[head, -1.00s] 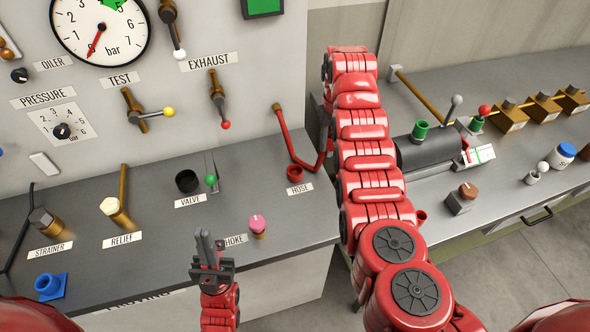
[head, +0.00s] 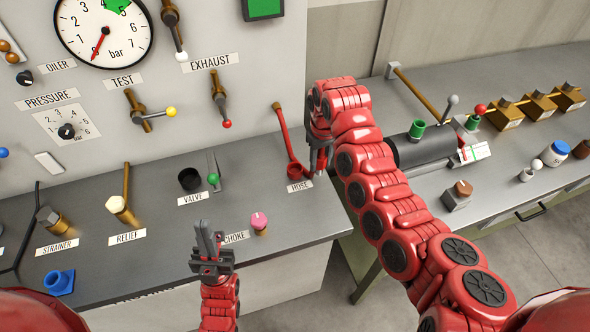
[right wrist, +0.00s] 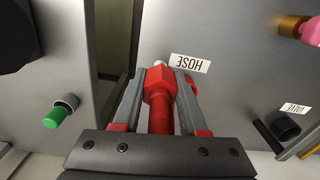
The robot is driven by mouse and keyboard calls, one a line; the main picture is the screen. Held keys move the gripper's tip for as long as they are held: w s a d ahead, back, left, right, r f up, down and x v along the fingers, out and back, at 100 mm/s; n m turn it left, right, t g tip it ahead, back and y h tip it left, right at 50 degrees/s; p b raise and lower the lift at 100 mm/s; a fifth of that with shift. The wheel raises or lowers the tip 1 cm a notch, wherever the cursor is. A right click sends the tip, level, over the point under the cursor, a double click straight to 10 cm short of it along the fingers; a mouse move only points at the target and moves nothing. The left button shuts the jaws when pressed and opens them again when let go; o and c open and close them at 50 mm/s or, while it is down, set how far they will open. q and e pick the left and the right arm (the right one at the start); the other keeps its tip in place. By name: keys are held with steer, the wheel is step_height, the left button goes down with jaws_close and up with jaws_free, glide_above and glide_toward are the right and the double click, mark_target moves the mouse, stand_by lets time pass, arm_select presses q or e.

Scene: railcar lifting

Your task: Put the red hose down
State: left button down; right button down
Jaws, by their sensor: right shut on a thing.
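The red hose (head: 284,134) hangs from the panel front and runs down to the counter by the HOSE label (head: 299,186). My right gripper (head: 319,168) is just right of that label, low over the counter. In the right wrist view it is shut on the hose's red hexagonal end fitting (right wrist: 159,84), with a finger on each side. A pale tip on the fitting points toward the HOSE label. Whether the fitting touches the counter is hard to tell. The red holder by the label (head: 295,171) is partly merged with the hose. My left gripper (head: 207,229) is empty, its fingers together, before the CHOKE label.
A pink knob (head: 259,221) and a green-tipped valve lever (head: 213,179) stand left of the hose. A dark cylinder (head: 425,150) lies on the right bench, beyond a gap. The counter between the knob and the HOSE label is clear.

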steer(key=s+a+r+m+p, duration=0.15)
steer(key=s+p, duration=0.35)
steer(key=s, duration=0.7)
steer(key=shift+m, duration=0.45)
steer(key=shift+w+a+f+b, duration=0.35)
steer(key=shift+w+a+b, duration=0.5)
steer(key=shift+w+b, duration=1.05)
steer(key=shift+w+a+f+b, duration=0.4)
steer(key=shift+w+a+b, duration=0.5)
steer(key=shift+w, duration=1.9)
steer(key=shift+w+a+f+b, duration=0.35)
steer(key=shift+w+a+b, duration=0.4)
steer(key=shift+w+b, duration=1.2)
steer(key=shift+w, duration=0.5)
